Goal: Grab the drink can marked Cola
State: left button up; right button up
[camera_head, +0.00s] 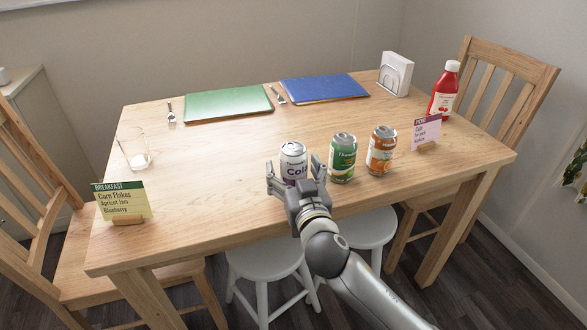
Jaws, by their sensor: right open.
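The drink can marked Cola (293,158) stands upright near the table's front edge, white and silver with purple lettering. My right gripper (294,178) is open, with one finger at each side of the can's lower part. I cannot tell whether the fingers touch it. The gripper hides the bottom of the can. A green can (342,158) stands just to the right, close to the right finger. An orange can (381,150) stands further right. My left gripper is not in view.
The wooden table (220,155) is clear left of the cans. A glass (134,150) and a breakfast card (121,200) stand at the left. A ketchup bottle (444,90), a napkin holder (395,74) and a menu card (427,132) stand at the right. White stools (268,262) are below.

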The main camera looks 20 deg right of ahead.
jog(key=c, duration=1.3)
jog(key=shift+c, duration=0.3)
jog(key=shift+r, duration=0.15)
